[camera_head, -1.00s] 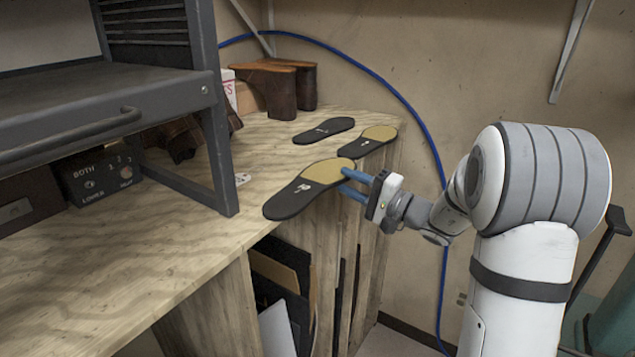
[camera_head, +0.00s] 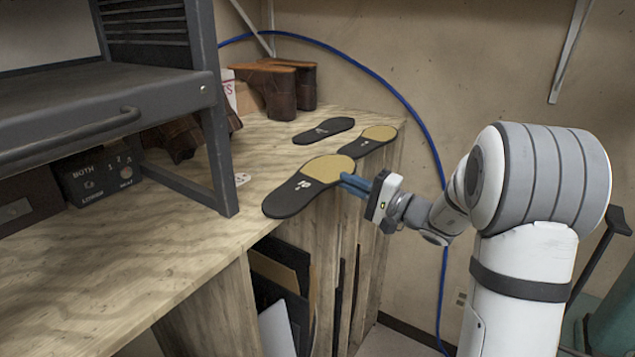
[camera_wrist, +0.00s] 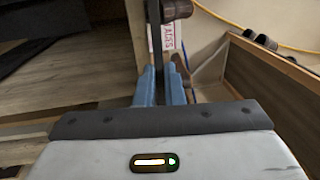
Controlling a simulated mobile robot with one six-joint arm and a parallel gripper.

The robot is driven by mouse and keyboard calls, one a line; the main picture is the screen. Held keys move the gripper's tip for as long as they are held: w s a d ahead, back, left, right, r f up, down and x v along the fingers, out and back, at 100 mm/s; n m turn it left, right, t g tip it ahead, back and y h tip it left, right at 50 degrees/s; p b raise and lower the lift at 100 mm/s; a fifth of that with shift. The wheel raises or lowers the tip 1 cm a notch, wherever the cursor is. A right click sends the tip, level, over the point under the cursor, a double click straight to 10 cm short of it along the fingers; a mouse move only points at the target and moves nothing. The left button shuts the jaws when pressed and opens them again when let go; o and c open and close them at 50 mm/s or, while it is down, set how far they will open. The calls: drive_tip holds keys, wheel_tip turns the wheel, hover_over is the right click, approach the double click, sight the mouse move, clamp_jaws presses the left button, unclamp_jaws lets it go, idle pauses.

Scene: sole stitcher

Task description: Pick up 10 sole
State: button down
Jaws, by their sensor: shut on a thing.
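The nearest sole (camera_head: 295,192) is black with a tan heel and a small white mark that I cannot read clearly. It is at the front right edge of the wooden bench, with its heel end towards my gripper (camera_head: 346,181). The blue fingers are closed together on the sole's edge at the heel. In the wrist view the sole shows as a thin dark strip (camera_wrist: 155,40) between the fingers of my gripper (camera_wrist: 160,80). I cannot tell whether the sole is lifted off the bench.
Two more soles lie behind it, a black one (camera_head: 323,130) and a tan-and-black one (camera_head: 370,141). Brown boots (camera_head: 282,88) stand at the back of the wooden bench (camera_head: 150,245). A grey metal rack (camera_head: 100,100) stands at left. A blue hose (camera_head: 400,100) runs along the wall.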

drive_tip(key=shift+r, duration=0.1)
drive_tip(key=shift+d+r, duration=0.1)
drive_tip(key=s+d+r+b, duration=0.3)
drive_tip(key=s+d, duration=0.5)
drive_tip(key=d, duration=0.3)
drive_tip(key=shift+r+b, duration=0.35)
drive_tip(key=shift+b, duration=0.2)
idle(0.5)
drive_tip(key=shift+d+f, duration=0.1)
